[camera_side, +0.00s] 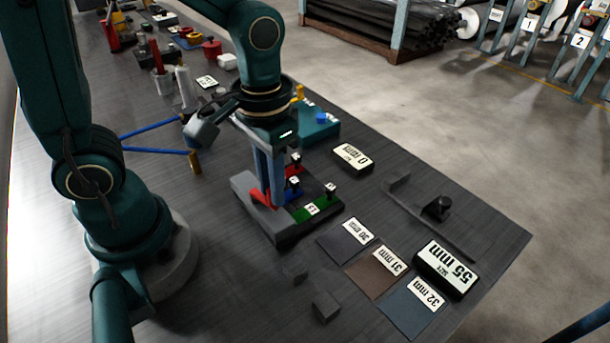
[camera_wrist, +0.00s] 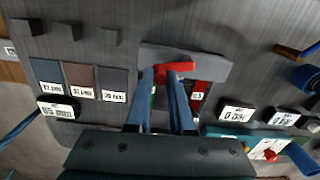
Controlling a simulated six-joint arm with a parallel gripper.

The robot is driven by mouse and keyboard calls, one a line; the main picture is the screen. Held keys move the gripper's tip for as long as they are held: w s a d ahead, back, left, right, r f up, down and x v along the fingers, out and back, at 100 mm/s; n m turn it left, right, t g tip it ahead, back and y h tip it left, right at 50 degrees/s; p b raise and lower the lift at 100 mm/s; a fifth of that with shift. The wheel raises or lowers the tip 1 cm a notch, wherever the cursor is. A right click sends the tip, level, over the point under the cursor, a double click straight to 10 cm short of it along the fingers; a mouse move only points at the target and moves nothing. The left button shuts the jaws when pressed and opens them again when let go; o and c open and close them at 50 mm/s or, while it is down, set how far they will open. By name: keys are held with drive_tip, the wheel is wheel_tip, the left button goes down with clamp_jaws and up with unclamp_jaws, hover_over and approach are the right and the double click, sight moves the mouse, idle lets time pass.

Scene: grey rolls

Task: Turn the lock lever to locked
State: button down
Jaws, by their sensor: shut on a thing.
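The red lock lever (camera_side: 259,197) sits on the grey block of a dark fixture (camera_side: 287,238). In the wrist view the red lever (camera_wrist: 176,66) shows as a T shape, its bar across the grey block (camera_wrist: 215,70). My gripper (camera_side: 272,203) points down over the fixture, with its blue-grey fingers at the lever. In the wrist view my gripper (camera_wrist: 165,75) is shut on the lever, and the fingers hide part of it. A green plate (camera_side: 318,208) and a small red part (camera_side: 292,188) lie beside it on the fixture. I cannot read the lock state.
Coloured pads marked 30, 31 and 32 mm (camera_side: 375,272) lie at the front right, near a black 55 mm block (camera_side: 447,268). A 0 mm block (camera_side: 352,158) stands behind the fixture. A small grey block (camera_side: 326,306) is in front.

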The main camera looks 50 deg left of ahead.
drive_tip(key=shift+s+d+m, duration=0.1)
drive_tip(key=shift+s+m, duration=0.15)
drive_tip(key=shift+m, duration=0.5)
drive_tip(key=shift+s+m, duration=0.25)
drive_tip(key=shift+m, duration=0.5)
drive_tip(key=c, duration=0.8)
unclamp_jaws()
drive_tip(key=shift+r, duration=2.6)
drive_tip(key=shift+s+a+r+n+t, duration=0.35)
drive_tip(key=shift+s+a+r+t, duration=0.1)
drive_tip(key=shift+t, duration=0.5)
drive_tip(key=shift+s+a+r+n+t, duration=0.4)
drive_tip(key=shift+s+r+t, duration=0.05)
drive_tip(key=shift+t, duration=0.45)
drive_tip(key=shift+s+a+r+n+t, duration=0.35)
drive_tip(key=shift+s+a+r+t, duration=0.1)
drive_tip(key=shift+t, duration=0.5)
